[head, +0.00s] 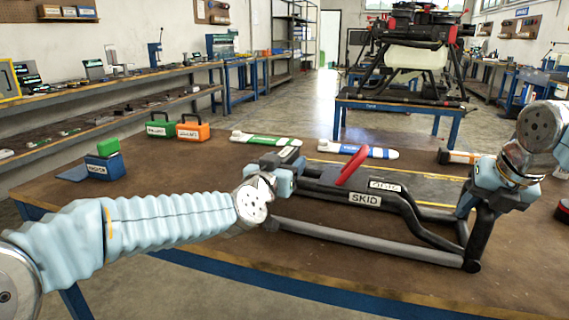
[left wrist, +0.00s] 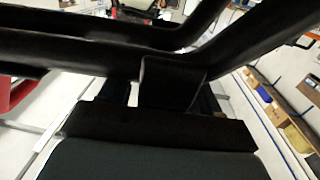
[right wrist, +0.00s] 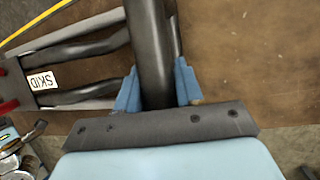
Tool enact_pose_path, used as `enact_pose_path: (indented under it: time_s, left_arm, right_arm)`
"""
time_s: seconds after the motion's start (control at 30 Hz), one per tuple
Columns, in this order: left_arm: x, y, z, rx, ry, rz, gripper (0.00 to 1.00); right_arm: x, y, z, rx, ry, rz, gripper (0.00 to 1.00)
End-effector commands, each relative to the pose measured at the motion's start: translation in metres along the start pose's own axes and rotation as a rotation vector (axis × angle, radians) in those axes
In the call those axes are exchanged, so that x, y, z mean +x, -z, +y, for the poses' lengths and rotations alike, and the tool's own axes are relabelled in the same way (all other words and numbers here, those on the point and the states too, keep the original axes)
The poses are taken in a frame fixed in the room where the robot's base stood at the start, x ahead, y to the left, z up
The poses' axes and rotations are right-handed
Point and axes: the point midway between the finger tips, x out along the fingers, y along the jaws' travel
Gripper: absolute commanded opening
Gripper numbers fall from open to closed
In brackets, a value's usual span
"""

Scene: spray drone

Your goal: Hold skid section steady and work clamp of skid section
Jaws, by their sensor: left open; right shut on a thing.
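The black skid section (head: 405,205) with its SKID label lies on the brown table in the head view. Its red clamp lever (head: 353,165) stands tilted up at the middle of the top bar. My right gripper (head: 478,200) is shut on the skid section's right end tube; the right wrist view shows the black tube (right wrist: 149,50) between its blue fingers. My left gripper (head: 294,168) is open at the left end of the skid section, left of the lever. In the left wrist view dark skid tubes (left wrist: 90,55) fill the space ahead, and its fingertips are hard to make out.
On the table (head: 180,240) behind the skid are a green-and-white bottle (head: 265,139), a blue-and-white bottle (head: 357,149), a green case (head: 160,126) and an orange case (head: 193,128). A drone (head: 415,50) stands on a blue-legged table beyond. The front table area is clear.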

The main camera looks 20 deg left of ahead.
Motion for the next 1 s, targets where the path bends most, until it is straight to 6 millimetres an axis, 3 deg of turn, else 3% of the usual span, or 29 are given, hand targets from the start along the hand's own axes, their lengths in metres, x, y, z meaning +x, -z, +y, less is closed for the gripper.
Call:
enact_pose_path:
  time_s: [0.13, 0.53, 0.73, 1.0]
  left_arm:
    - [0.0, 0.0, 0.0, 0.0, 0.0, 0.0, 0.63]
    - [-0.001, 0.0, 0.0, 0.0, -0.001, -0.001, 0.01]
    - [0.0, 0.0, 0.004, -0.001, -0.002, -0.001, 0.0]
    - [0.0, 0.0, 0.054, -0.001, -0.005, -0.001, 0.0]
  right_arm:
    - [0.0, 0.0, 0.0, 0.0, -0.001, 0.0, 0.0]
    - [0.0, 0.0, 0.0, 0.0, 0.0, 0.001, 0.0]
    - [0.0, 0.0, 0.0, 0.0, 0.0, 0.001, 0.0]
    - [0.0, 0.0, 0.001, -0.001, -0.001, 0.001, 0.0]
